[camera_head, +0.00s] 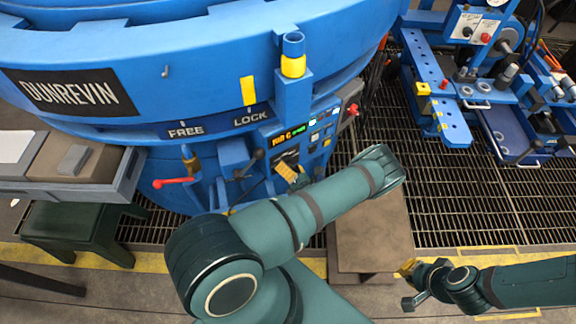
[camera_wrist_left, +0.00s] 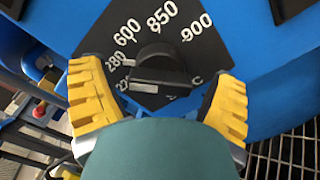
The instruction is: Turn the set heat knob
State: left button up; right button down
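The set heat knob (camera_wrist_left: 160,68) is a black round knob with a raised bar. It sits on a black diamond-shaped dial plate (camera_wrist_left: 122,20) with white numbers such as 280, 600, 850 and 900. The bar lies roughly level across the picture. My left gripper (camera_wrist_left: 160,90) is open, with one yellow finger on each side of the knob and gaps between. In the head view, its yellow fingers (camera_head: 287,173) show at the furnace panel, and the knob is mostly hidden. My right gripper (camera_head: 408,285) appears open and empty at the lower right, away from the furnace.
The blue furnace (camera_head: 180,60) fills the upper left. A lit display (camera_head: 288,135) and small buttons sit above the dial. A red-handled lever (camera_head: 170,183) is to the left. A blue machine (camera_head: 470,90) stands at the right over dark floor grating (camera_head: 460,200).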

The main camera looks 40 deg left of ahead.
pick_arm(q)
jog(key=v, duration=1.2)
dwell(0.5)
